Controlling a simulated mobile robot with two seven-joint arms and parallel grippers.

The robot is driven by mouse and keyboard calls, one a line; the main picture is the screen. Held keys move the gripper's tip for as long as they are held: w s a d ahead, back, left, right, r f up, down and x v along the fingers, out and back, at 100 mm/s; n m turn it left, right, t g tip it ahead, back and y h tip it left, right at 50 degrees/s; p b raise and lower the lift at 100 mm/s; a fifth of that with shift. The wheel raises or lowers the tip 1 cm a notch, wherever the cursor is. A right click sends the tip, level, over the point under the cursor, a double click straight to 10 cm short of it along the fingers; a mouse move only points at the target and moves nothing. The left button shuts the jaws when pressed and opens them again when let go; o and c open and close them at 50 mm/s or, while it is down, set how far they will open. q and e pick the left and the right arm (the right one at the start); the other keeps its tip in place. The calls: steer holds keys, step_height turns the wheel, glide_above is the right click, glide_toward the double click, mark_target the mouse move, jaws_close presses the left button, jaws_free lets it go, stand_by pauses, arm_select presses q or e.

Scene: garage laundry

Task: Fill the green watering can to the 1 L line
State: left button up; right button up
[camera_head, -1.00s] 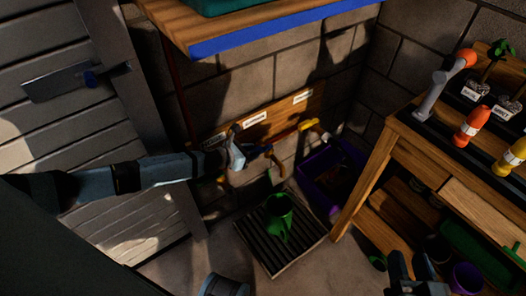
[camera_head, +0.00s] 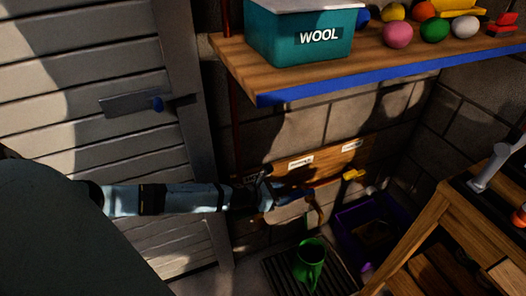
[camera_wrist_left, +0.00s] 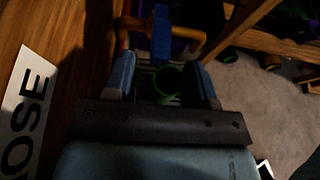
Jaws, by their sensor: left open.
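The green watering can (camera_head: 310,262) stands upright on a dark slatted grate (camera_head: 278,268) below the wall taps. In the left wrist view its round green form (camera_wrist_left: 168,80) shows beyond my fingers; its fill line and water level cannot be made out. A blue tap handle (camera_head: 296,194) sits on the wooden wall board, with a brass-coloured spout (camera_head: 319,213) beside it. My left gripper (camera_head: 268,192) is open just left of the blue handle. In the wrist view the blue handle (camera_wrist_left: 160,38) lies ahead of the spread fingers (camera_wrist_left: 165,78). My right gripper is out of view.
A yellow tap handle (camera_head: 354,175) is further right on the board (camera_head: 325,160). A blue-edged shelf (camera_head: 350,84) with a teal WOOL box (camera_head: 300,36) overhangs the taps. A purple crate (camera_head: 372,232) is right of the grate, before a wooden bench (camera_head: 440,222).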

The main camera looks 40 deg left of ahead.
arm_select(q)
steer(key=p+v, duration=0.1)
steer(key=v, duration=0.7)
steer(key=shift+s+a+r, duration=0.2)
steer(key=shift+s+a, duration=0.05)
steer(key=shift+s, duration=0.15)
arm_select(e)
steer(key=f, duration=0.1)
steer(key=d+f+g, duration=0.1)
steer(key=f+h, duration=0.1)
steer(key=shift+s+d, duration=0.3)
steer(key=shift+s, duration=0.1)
